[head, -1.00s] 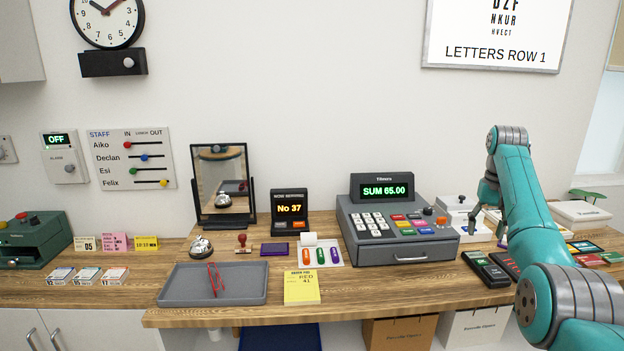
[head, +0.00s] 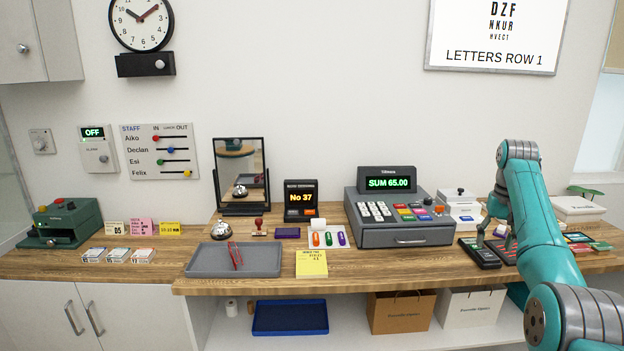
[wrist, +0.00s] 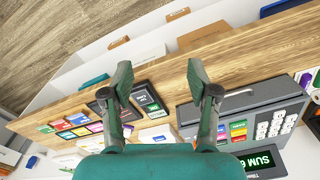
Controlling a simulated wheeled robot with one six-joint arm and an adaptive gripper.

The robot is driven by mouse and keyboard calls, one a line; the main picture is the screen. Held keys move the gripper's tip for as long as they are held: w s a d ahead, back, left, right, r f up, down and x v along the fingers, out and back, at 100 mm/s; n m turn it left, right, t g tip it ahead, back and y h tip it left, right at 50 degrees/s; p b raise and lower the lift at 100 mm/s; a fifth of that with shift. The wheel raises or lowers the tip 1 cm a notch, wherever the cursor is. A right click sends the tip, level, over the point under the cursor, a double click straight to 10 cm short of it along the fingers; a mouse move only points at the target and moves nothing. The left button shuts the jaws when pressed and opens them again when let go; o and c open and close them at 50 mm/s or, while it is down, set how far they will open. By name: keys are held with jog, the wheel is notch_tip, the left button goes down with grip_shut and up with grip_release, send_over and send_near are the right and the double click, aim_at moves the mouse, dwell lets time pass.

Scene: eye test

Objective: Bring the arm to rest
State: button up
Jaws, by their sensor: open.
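My teal arm stands at the right of the head view, bent at a grey-banded joint, with its end hanging down over the counter (head: 380,268). My gripper (head: 484,238) shows small there, right of the cash register and by the dark card terminal (head: 480,256). In the wrist view my gripper (wrist: 160,76) has its two fingers wide apart with nothing held between them. Below them lie the wooden counter top (wrist: 165,80) and the card terminal (wrist: 146,97). I cannot tell the exact height of the fingertips above the terminal.
The cash register (head: 405,235), reading SUM 65.00, stands left of my gripper. A grey tray (head: 210,262) with red glasses and a yellow pad (head: 311,263) lie farther left. Coloured cards (head: 580,249) lie to the right. Paper bags (head: 400,311) stand on the shelf below.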

jog(key=s+a+f+n+t+h, duration=0.15)
jog(key=a+f, duration=0.25)
jog(key=f, duration=1.2)
jog(key=a+f+m+t+y, duration=0.1)
jog(key=a+f+t, duration=0.15)
jog(key=f, duration=1.35)
jog(key=s+a+f+n+t, duration=0.1)
jog(key=s+a+f, duration=0.5)
jog(key=s+f, duration=0.3)
jog(key=s+a+f+n+t, duration=0.15)
jog(key=s+a+f, duration=0.35)
jog(key=s+f, duration=0.5)
jog(key=s+a+r+t, duration=0.2)
jog(key=s+a, duration=0.2)
jog(key=s, duration=0.9)
jog(key=s+a+r+t, duration=0.2)
jog(key=s+a, duration=0.2)
jog(key=s, duration=1)
jog(key=s+a+r+t, duration=0.1)
jog(key=s+r+t, duration=0.1)
jog(key=s+r, duration=0.7)
jog(key=s+a+r+n+t, duration=0.1)
jog(key=s+r+t, duration=0.1)
jog(key=s+r, duration=0.6)
notch_tip(320, 180, up, 8)
jog(key=shift+s+a+f, duration=0.25)
jog(key=shift+s+a, duration=0.05)
jog(key=shift+s, duration=0.05)
